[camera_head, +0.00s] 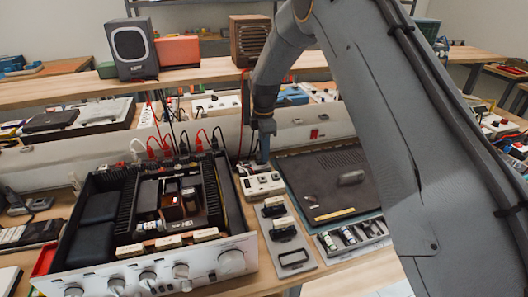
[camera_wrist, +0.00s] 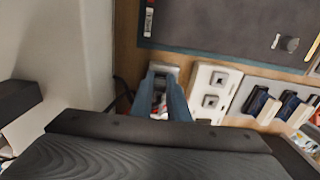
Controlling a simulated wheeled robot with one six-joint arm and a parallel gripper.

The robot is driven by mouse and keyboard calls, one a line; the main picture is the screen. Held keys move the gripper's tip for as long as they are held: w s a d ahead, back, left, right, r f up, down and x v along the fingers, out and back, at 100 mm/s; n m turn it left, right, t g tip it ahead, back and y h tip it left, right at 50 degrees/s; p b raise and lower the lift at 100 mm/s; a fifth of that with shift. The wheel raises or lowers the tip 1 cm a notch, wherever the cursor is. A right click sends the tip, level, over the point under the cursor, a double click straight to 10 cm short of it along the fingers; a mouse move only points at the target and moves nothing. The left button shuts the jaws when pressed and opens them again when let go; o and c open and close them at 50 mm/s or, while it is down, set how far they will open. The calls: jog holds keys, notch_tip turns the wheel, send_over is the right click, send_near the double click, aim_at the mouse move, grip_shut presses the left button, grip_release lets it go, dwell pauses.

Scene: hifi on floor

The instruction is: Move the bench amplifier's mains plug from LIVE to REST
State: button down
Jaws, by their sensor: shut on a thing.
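The bench amplifier (camera_head: 158,225) stands open-topped at the left in the head view, its silver knobbed front towards me. My gripper (camera_head: 264,157) points down at the back of the white socket block (camera_head: 262,183), right of the amplifier. In the wrist view my gripper (camera_wrist: 161,95) is shut on a small dark thing, taken as the mains plug (camera_wrist: 160,84), mostly hidden between the fingers. I cannot read LIVE or REST labels, nor tell whether the plug is seated.
A grey holder (camera_head: 285,233) with dark blocks stands in front of the socket block. A dark mat (camera_head: 330,180) lies to the right, with a tray of small parts (camera_head: 352,237) before it. Red and black leads (camera_head: 168,140) rise behind the amplifier. A pale low wall (camera_head: 312,132) runs behind.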

jog(key=c, duration=1.6)
grip_release()
notch_tip(320, 180, up, 8)
jog(key=shift+f+b, duration=0.1)
jog(key=shift+b, duration=1)
jog(key=shift+r+p, duration=1.35)
jog(key=shift+r, duration=1.2)
jog(key=s+d+f+m, duration=0.1)
jog(key=s+d+m, duration=0.5)
jog(key=s, duration=0.5)
jog(key=s+d+f+m+t, duration=0.1)
jog(key=s+d+m, duration=0.5)
jog(key=s, duration=0.5)
jog(key=s+d+f+m, duration=0.2)
jog(key=s+d+m, duration=0.4)
jog(key=s+m, duration=0.3)
jog(key=shift+s+d+f, duration=0.1)
jog(key=shift+s+d, duration=0.1)
jog(key=shift+s, duration=0.35)
jog(key=shift+s+d, duration=0.2)
jog(key=shift+s, duration=0.35)
